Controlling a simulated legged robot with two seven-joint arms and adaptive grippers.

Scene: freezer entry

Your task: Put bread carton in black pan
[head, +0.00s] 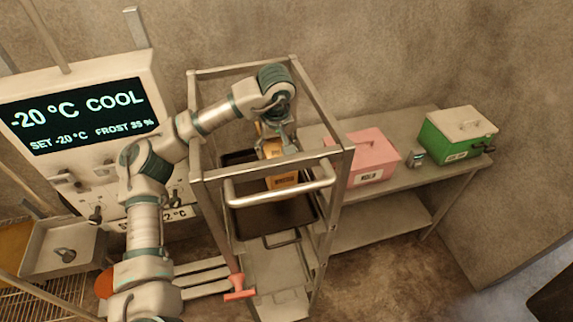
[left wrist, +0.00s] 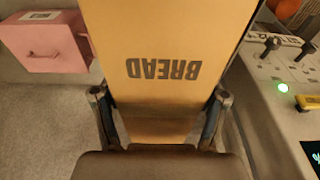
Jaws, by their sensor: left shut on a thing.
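The bread carton is a tan-orange box. In the head view the bread carton (head: 284,181) hangs below my left gripper (head: 277,143), over the black pan. In the left wrist view the carton (left wrist: 165,70) fills the middle, its BREAD label upside down. My left gripper's fingers (left wrist: 160,115) are shut on its two sides. The black pan (head: 262,222) is a dark tray in the metal cart, behind the cart's handle. The carton hides part of it, and I cannot tell whether the carton touches its floor. My right gripper is not in view.
The cart's metal frame (head: 340,190) and front handle (head: 280,187) surround the pan. A pink box (head: 362,158) and a green box (head: 455,138) stand on the shelf at right. A control panel (head: 80,115) stands at left.

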